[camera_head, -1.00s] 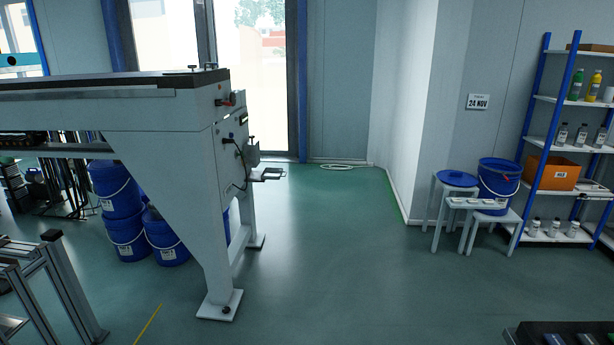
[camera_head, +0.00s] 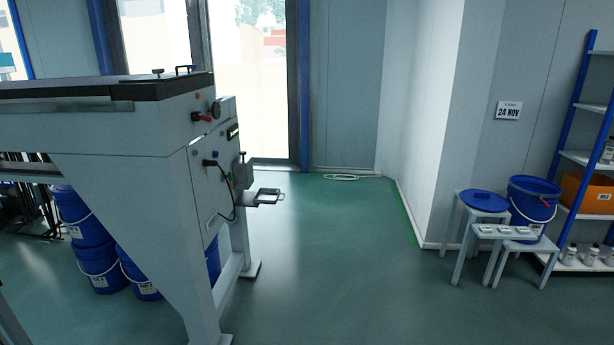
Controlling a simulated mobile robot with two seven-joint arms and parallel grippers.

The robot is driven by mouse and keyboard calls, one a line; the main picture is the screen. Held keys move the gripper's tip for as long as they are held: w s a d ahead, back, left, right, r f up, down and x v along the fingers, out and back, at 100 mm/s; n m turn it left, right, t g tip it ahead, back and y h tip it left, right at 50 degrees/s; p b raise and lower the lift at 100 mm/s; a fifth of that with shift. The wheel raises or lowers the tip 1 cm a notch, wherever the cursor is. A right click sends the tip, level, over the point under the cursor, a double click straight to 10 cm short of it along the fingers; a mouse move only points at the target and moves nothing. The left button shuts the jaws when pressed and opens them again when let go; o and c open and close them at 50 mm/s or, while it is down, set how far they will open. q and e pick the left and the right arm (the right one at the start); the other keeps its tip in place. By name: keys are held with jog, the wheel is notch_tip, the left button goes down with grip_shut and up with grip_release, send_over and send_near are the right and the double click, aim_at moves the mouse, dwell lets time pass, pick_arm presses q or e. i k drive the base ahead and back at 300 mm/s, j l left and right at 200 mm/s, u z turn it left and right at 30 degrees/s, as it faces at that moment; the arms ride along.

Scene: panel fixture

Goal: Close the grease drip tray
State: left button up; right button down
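A small grey tray-like part with a dark loop handle (camera_head: 266,197) sticks out from the end panel of the large grey machine (camera_head: 130,140). It looks like the grease drip tray, pulled out, but it is too small to be sure. The end panel (camera_head: 215,180) is seen at a steep angle and carries a red knob, a round dial, a black plug with a hanging cable and a small box. Neither of my grippers shows in the head view.
Blue buckets (camera_head: 97,262) stand under the machine. Stools (camera_head: 482,204) with a blue bucket (camera_head: 534,199) and a shelf rack (camera_head: 582,150) stand at the right. The green floor (camera_head: 330,270) between is clear. A white coil (camera_head: 345,177) lies by the back wall.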

aim_at(264, 196)
jog(key=i, duration=2.6)
jog(key=i+u, duration=0.2)
jog(key=i, duration=0.25)
jog(key=i+l+u, duration=0.25)
jog(key=i, duration=0.2)
